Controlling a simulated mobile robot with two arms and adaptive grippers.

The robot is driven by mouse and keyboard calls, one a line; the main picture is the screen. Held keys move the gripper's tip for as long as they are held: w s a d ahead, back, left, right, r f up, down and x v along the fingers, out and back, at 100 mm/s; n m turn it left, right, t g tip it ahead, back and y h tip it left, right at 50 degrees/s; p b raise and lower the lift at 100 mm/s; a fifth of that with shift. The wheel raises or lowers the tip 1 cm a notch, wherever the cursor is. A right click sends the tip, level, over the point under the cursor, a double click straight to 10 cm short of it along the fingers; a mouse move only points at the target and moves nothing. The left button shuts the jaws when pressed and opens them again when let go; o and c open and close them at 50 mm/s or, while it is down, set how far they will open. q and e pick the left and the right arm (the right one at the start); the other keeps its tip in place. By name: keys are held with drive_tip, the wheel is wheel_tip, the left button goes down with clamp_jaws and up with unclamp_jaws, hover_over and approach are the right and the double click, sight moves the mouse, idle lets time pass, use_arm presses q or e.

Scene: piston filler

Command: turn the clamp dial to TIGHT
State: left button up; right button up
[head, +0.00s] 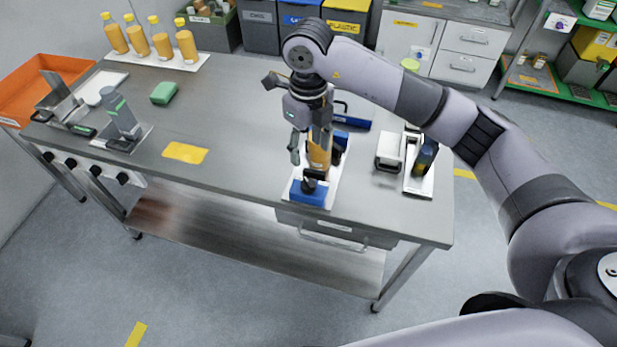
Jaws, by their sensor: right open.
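A small machine with a blue base (307,196) stands on a white plate at the front edge of the bench. An upright orange-yellow part (319,152) rises above the base. A black knob-like part (311,178), which may be the clamp dial, sits low at its front; its marking is too small to read. My right gripper (308,152) points down over the machine from above, open, and hides part of it. I cannot tell whether its fingers touch anything. My left gripper is not in view.
A grey device with a bottle (121,117) stands at the left, near a green block (163,93) and yellow card (185,152). Filled orange bottles (161,38) line the back. A white-based stand (419,180) is right of the machine. The bench's middle is clear.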

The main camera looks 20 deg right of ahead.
sight(309, 184)
wheel_tip(309, 184, down, 12)
drive_tip(key=p, duration=0.3)
drive_tip(key=shift+f, duration=0.2)
drive_tip(key=shift+c, duration=0.2)
drive_tip(key=c, duration=1.1)
